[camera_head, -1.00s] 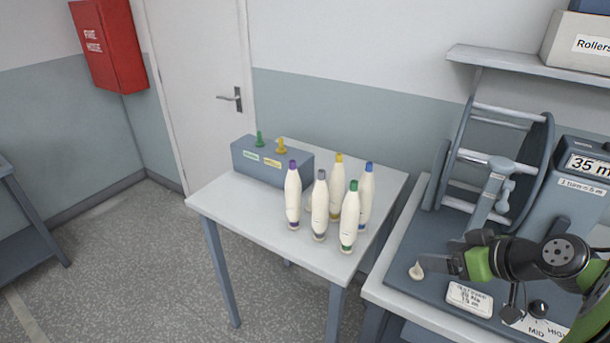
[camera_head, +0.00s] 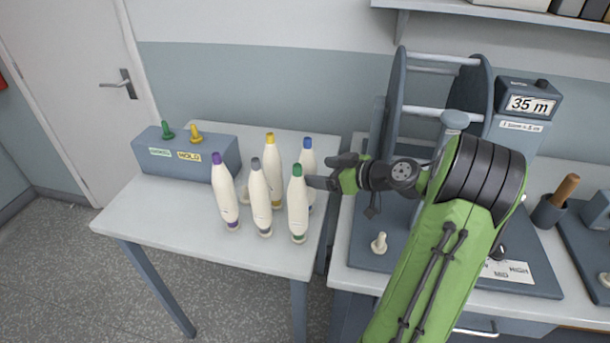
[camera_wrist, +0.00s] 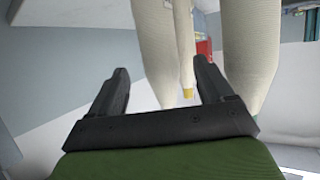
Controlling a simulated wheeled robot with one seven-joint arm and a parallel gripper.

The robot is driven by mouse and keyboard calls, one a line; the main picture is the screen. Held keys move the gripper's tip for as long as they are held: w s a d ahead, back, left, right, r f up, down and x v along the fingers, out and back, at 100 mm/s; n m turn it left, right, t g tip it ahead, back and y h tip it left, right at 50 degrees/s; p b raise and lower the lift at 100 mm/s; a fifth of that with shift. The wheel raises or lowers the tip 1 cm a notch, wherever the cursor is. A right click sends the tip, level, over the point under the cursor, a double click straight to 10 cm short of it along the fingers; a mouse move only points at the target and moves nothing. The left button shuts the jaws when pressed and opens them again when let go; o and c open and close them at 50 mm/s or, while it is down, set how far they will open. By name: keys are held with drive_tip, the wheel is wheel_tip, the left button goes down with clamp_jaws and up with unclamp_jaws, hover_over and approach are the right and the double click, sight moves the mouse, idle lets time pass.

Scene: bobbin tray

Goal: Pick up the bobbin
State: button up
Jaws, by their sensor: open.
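Several white bobbins with coloured tips stand upright on the small table: purple (camera_head: 225,192), grey (camera_head: 261,200), green (camera_head: 298,208), yellow (camera_head: 274,170) and blue (camera_head: 308,165). My gripper (camera_head: 326,172) is just right of the green and blue bobbins, open and empty. In the wrist view my gripper (camera_wrist: 163,78) has its two fingers apart. Beyond them are a large white bobbin at left (camera_wrist: 142,45), a smaller one with a yellow end (camera_wrist: 187,45), and a large one at right (camera_wrist: 250,50), partly behind the right finger.
A grey-blue box (camera_head: 195,160) with green and yellow pegs stands at the table's back left. The table's front left (camera_head: 150,220) is clear. On the right bench are a winding reel (camera_head: 487,85), a counter box reading 35 m (camera_head: 530,105) and a small cream knob (camera_head: 379,243).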

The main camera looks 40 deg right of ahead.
sight(315, 170)
drive_tip(key=x, duration=0.5)
drive_tip(key=shift+w+a, duration=0.15)
drive_tip(key=shift+w, duration=0.25)
drive_tip(key=shift+s, duration=0.15)
drive_tip(key=c, duration=1.1)
